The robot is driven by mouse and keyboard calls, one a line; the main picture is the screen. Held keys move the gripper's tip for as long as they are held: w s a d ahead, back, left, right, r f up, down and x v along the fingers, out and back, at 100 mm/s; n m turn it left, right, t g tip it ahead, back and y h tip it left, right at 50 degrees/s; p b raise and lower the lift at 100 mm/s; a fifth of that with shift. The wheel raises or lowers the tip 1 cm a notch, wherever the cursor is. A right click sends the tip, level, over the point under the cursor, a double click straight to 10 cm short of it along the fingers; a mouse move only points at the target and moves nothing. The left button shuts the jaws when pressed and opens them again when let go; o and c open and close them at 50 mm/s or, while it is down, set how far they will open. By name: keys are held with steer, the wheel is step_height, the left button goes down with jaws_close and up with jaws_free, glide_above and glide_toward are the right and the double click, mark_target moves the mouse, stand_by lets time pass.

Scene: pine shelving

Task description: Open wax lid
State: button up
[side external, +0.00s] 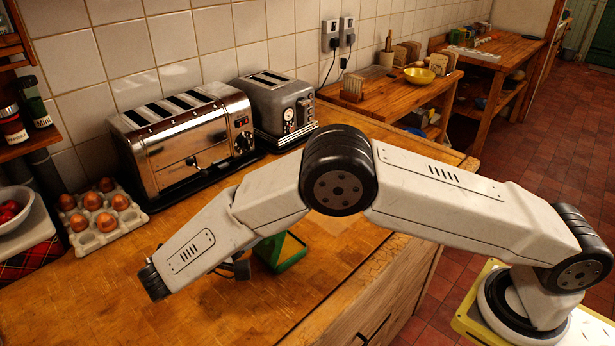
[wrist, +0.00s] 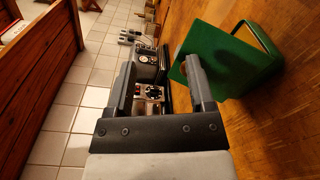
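The green wax box (side external: 290,262) stands on the wooden counter under my arm in the side view, partly hidden by it. In the wrist view, its flat green panel (wrist: 232,50), which looks like the lid, stands out at an angle from a green rim (wrist: 250,18). My gripper (wrist: 157,75) has its two grey fingers wide apart with nothing held between them. The right finger overlaps the panel's near left corner in the wrist view; I cannot tell whether it touches. In the side view my gripper (side external: 238,268) is a small dark shape just left of the box, mostly hidden.
A large chrome toaster (side external: 185,140) and a smaller grey toaster (side external: 275,105) stand along the tiled wall. An egg tray (side external: 100,238) and a white bowl (side external: 20,222) are at the left. The front of the counter (side external: 230,318) is clear.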

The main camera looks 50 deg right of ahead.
steer(key=s+d+r, duration=0.4)
steer(key=s+r, duration=0.4)
steer(key=s, duration=0.4)
steer(key=shift+r, duration=0.15)
stand_by(0.3)
steer(key=s+d+f+m+t+y, duration=0.1)
steer(key=d+f+m+y, duration=0.1)
steer(key=d+f+y, duration=0.2)
steer(key=s+d+f+m+t+y, duration=0.1)
steer(key=d+f+y, duration=0.3)
steer(key=d+y, duration=0.5)
steer(key=s+m+y, duration=0.1)
steer(key=y, duration=0.3)
steer(key=shift+s+d+f+m+t, duration=0.25)
steer(key=shift+d+f+m+t, duration=0.05)
steer(key=shift+d, duration=0.1)
